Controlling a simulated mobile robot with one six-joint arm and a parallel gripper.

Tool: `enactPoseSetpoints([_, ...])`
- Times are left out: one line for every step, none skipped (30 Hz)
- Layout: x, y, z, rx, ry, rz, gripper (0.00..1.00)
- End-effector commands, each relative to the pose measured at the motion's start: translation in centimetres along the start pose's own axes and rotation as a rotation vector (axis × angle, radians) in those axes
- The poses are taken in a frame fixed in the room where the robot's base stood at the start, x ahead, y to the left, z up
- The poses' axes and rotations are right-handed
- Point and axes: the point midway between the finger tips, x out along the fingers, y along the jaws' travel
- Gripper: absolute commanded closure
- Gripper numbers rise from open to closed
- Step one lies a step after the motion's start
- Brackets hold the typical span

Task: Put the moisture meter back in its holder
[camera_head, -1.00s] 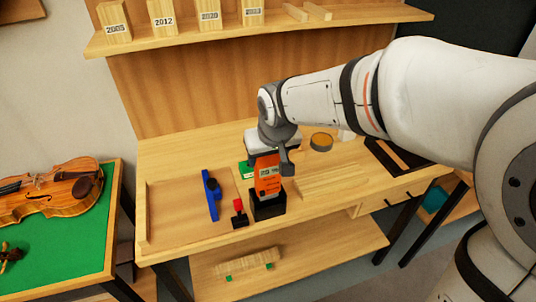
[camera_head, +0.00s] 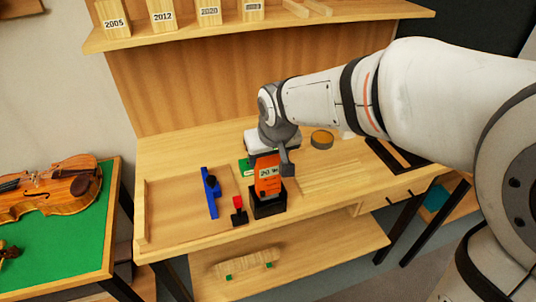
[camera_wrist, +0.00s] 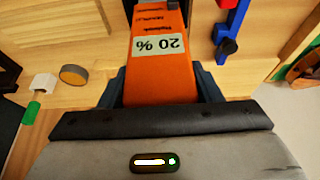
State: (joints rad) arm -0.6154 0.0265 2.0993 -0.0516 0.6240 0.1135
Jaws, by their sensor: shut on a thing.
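The moisture meter (camera_head: 268,187) is an orange block with a pale display reading about 20 %. It stands roughly upright, its lower end at the mouth of the black box-shaped holder (camera_head: 268,208) at the bench's front. Its lower end seems to be inside the holder, but how deep I cannot tell. My gripper (camera_head: 268,164) is shut on the meter's upper part from above. In the wrist view the meter (camera_wrist: 160,85) sits between the two dark fingers (camera_wrist: 160,97); the holder is not clearly visible there.
A small black block with a red top (camera_head: 239,212) stands just left of the holder. A blue tool (camera_head: 210,193) lies farther left on the tray area. The bench right of the holder is clear.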

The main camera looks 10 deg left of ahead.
Motion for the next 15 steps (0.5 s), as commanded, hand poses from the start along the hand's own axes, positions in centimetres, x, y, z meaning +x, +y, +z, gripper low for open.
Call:
enactPoseSetpoints([0.2, 0.0, 0.1, 0.000, 0.001, 0.000, 0.86])
enactPoseSetpoints([0.3, 0.0, 0.1, 0.000, 0.001, 0.000, 0.86])
enactPoseSetpoints([0.4, 0.0, 0.2, 0.000, 0.001, 0.000, 0.86])
enactPoseSetpoints([0.5, 0.0, 0.2, 0.000, 0.001, 0.000, 0.86])
enactPoseSetpoints([0.6, 0.0, 0.2, 0.000, 0.001, 0.000, 0.86])
enactPoseSetpoints([0.7, 0.0, 0.3, 0.000, 0.001, 0.000, 0.86])
enactPoseSetpoints([0.8, 0.0, 0.3, 0.000, 0.001, 0.000, 0.86])
enactPoseSetpoints([0.9, 0.0, 0.3, 0.000, 0.001, 0.000, 0.86])
enactPoseSetpoints([1.0, 0.0, 0.4, 0.000, 0.001, 0.000, 0.86])
enactPoseSetpoints([1.1, 0.0, 0.4, 0.000, 0.001, 0.000, 0.86])
enactPoseSetpoints([1.2, 0.0, 0.5, 0.000, 0.001, 0.000, 0.86])
enactPoseSetpoints([1.3, 0.0, 0.5, 0.000, 0.001, 0.000, 0.86])
enactPoseSetpoints([1.4, 0.0, 0.6, 0.000, 0.001, 0.000, 0.86])
enactPoseSetpoints([1.4, 0.0, 0.6, 0.000, 0.001, 0.000, 0.86])
enactPoseSetpoints([1.6, 0.0, 0.6, 0.000, 0.001, 0.000, 0.86])
